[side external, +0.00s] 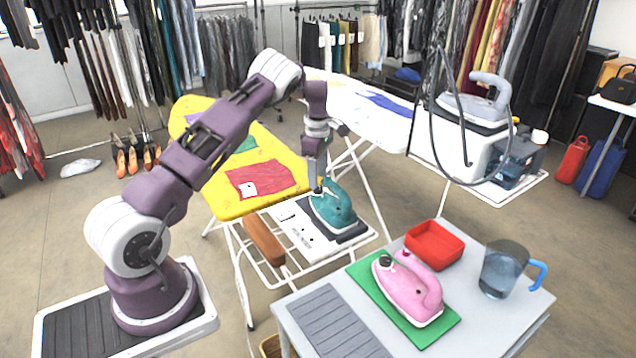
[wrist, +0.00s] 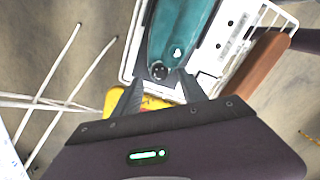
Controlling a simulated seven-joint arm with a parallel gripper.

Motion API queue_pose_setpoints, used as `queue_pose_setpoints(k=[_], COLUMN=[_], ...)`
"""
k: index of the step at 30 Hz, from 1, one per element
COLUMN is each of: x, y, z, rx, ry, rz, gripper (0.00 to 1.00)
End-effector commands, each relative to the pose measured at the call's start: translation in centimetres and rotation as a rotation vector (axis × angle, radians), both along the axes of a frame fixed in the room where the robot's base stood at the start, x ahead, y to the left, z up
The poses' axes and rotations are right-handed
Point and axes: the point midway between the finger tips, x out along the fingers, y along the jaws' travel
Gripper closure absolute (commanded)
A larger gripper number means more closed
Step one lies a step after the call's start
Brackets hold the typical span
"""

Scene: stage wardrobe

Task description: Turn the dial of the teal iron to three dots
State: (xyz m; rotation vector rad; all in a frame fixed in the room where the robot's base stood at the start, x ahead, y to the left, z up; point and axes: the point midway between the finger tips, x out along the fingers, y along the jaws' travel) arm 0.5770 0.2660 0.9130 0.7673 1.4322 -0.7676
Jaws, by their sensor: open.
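The teal iron (side external: 335,208) rests on the white and dark stand at the end of the yellow ironing board. It also shows in the wrist view (wrist: 182,30), with a small dark round knob (wrist: 158,71), seemingly its dial, at the near end and a white mark beside it. My gripper (side external: 319,188) is right over the near end of the iron, pointing down. In the wrist view my gripper (wrist: 159,77) is open, with one finger on each side of the knob; I cannot tell whether they touch it. The dial's setting and dots are too small to read.
A brown wooden bar (side external: 265,240) lies left of the iron's stand. A red cloth (side external: 262,179) lies on the yellow board (side external: 205,115). On the grey table at front right are a pink iron (side external: 408,288), a red tray (side external: 434,246) and a jug (side external: 503,270).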

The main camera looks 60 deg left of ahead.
Motion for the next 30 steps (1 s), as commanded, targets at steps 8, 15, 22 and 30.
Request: queue_pose_setpoints(k=[8,15,22,30], x=[0.0,0.0,0.0,0.0], y=[-0.1,-0.1,-0.1,-0.1], z=[-2.9,-2.9,-2.9,-2.8], rx=[-0.001,0.000,0.000,-0.001], ry=[-0.001,-0.001,-0.001,-0.002], rz=[-0.002,-0.003,-0.003,-0.025], gripper=[0.51,0.60,1.00,1.00])
